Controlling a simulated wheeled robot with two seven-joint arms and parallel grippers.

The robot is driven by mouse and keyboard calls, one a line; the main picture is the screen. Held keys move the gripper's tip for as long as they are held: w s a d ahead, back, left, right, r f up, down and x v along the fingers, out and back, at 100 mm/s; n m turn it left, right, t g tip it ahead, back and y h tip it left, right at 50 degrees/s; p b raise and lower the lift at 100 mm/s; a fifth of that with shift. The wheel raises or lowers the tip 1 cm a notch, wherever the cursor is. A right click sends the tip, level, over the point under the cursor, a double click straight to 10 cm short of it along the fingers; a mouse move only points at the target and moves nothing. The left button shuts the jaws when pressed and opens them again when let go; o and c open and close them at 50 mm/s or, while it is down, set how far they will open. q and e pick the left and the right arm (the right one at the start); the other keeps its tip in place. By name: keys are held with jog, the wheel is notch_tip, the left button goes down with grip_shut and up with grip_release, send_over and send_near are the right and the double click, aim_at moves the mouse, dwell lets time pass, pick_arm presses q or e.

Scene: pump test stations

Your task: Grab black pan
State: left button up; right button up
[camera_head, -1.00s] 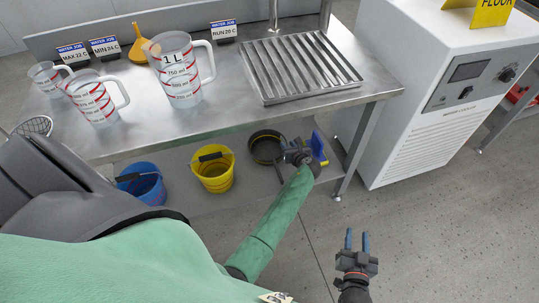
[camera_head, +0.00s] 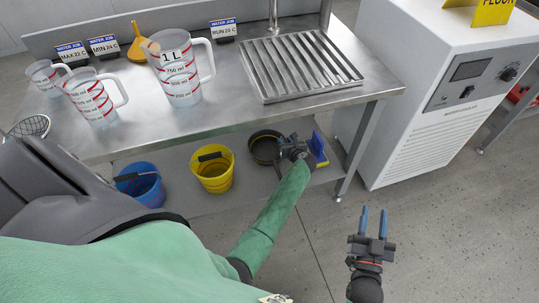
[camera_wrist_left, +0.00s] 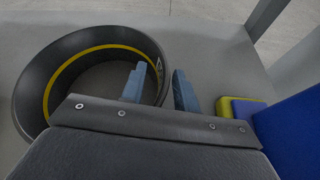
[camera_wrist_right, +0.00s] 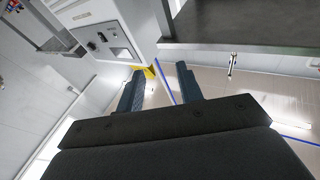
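The black pan (camera_head: 264,147) is a round, open, dark vessel on the lower shelf under the steel table. In the left wrist view the pan (camera_wrist_left: 38,85) shows a yellow line around its inside wall. My left gripper (camera_head: 284,143) is at the pan's right side in the head view. In the left wrist view my left gripper (camera_wrist_left: 158,84) is open, one finger over the pan's inside and the other outside, with the near-right wall between them. Contact cannot be told. My right gripper (camera_head: 373,212) is open and empty over the floor; it also shows in its wrist view (camera_wrist_right: 159,80).
A yellow bucket (camera_head: 214,178) and a blue bucket (camera_head: 146,190) stand left of the pan. A blue-and-yellow object (camera_head: 317,150) is close on the right, by a table leg (camera_head: 360,150). The tabletop (camera_head: 230,105) is above; a white cooler (camera_head: 400,125) stands right.

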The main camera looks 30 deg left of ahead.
pick_arm(q)
grip_shut()
dwell(0.3)
